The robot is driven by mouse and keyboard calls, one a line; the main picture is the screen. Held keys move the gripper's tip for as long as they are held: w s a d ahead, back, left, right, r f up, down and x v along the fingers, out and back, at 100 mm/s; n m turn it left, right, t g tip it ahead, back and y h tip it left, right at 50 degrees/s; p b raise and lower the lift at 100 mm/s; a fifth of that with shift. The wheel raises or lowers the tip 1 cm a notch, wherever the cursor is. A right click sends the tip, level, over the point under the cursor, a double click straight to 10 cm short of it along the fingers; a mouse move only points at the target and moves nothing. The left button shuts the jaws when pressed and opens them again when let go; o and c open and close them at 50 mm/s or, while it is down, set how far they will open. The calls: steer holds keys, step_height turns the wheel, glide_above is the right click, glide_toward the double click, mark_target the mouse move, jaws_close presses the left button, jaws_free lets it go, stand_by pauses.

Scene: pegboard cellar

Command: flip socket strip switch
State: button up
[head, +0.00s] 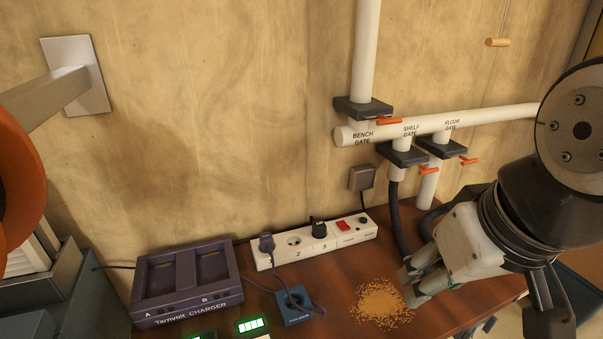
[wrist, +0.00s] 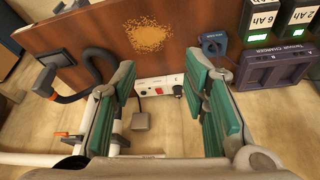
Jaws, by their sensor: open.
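The white socket strip (head: 284,257) lies on the bench against the wall, with numbered sockets. Its red switch (head: 343,226) sits toward the right end. A purple plug is in its left socket and a black plug further right. My gripper (head: 412,287) is at the right over the bench, beside the sawdust and apart from the strip. In the wrist view my gripper (wrist: 167,85) is open and empty, its green pads wide apart.
A purple charger (head: 187,285) stands left of the strip, with a blue block (head: 294,306) in front. Sawdust (head: 382,303) lies on the bench. A black hose (head: 400,220) and white pipes (head: 460,120) with orange-handled gates rise behind my gripper. A grey wall box (head: 361,178) hangs above the strip.

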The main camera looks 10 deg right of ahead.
steer(key=shift+n+y, duration=0.3)
steer(key=shift+y, duration=0.1)
steer(key=w, duration=0.2)
steer(key=w+a+b, duration=0.1)
steer(key=w, duration=0.1)
steer(key=shift+f, duration=0.3)
jaws_close()
steer(key=w+d+f+n+t+b, duration=0.1)
steer(key=w+f+b, duration=0.1)
steer(key=w, duration=1)
steer(key=w+d+f+t+y+b, duration=0.1)
steer(key=w+f, duration=0.3)
steer(key=w, duration=0.9)
steer(key=shift+w+d+f+n+t+b, duration=0.3)
steer(key=shift+d+n+t+b, duration=0.15)
steer(key=shift+b, duration=0.35)
